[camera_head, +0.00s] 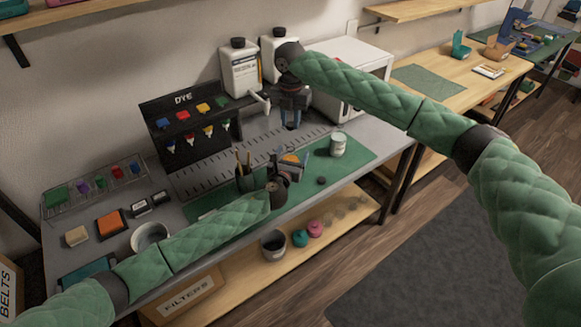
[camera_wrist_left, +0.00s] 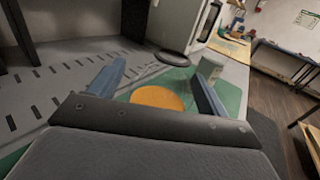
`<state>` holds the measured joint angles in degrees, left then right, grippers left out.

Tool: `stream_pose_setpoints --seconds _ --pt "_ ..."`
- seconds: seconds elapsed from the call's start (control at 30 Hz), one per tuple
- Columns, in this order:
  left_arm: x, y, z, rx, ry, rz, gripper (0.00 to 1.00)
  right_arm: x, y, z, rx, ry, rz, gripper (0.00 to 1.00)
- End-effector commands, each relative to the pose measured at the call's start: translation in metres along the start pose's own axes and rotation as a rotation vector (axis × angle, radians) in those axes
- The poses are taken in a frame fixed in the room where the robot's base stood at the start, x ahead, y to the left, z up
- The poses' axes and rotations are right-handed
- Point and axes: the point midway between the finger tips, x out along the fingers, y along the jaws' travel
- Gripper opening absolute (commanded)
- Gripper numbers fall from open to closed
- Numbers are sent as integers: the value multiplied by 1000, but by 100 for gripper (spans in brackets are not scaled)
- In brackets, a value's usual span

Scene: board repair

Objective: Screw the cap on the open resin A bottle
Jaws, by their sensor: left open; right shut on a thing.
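Two white bottles with black caps stand at the back of the bench: the left bottle (camera_head: 240,70) has a printed label, and the right bottle (camera_head: 270,62) is partly behind my right arm. I cannot read which is resin A. My right gripper (camera_head: 291,117) is shut on a small dark thing above the bench; its shape is unclear. My left gripper (camera_head: 294,160) is open low over the green mat, with an orange round thing (camera_wrist_left: 157,97) between or just beyond its fingers.
A pale can (camera_head: 338,146) stands on the mat (camera_head: 352,162) right of my left gripper. A pen cup (camera_head: 246,180) is close on its left. The DYE rack (camera_head: 185,125) and a white cabinet (camera_head: 350,68) stand behind. The mat's right end is mostly clear.

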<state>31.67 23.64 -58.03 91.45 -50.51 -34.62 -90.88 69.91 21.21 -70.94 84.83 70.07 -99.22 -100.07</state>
Motion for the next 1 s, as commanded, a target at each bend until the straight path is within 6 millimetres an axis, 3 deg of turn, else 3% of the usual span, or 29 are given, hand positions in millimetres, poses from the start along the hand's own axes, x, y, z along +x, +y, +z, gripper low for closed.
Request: stream_pose_setpoints --seconds 0.27,0.6,0.77,1.0 --pt "0 0 0 0 0 0 75 0 0 0 0 0 0 4" --pt "0 0 0 0 0 0 11 0 0 0 0 0 0 4" --pt "0 0 0 0 0 0 11 6 0 0 0 1 0 4" --pt "0 0 0 0 0 0 11 34 0 -1 0 1 -1 4"
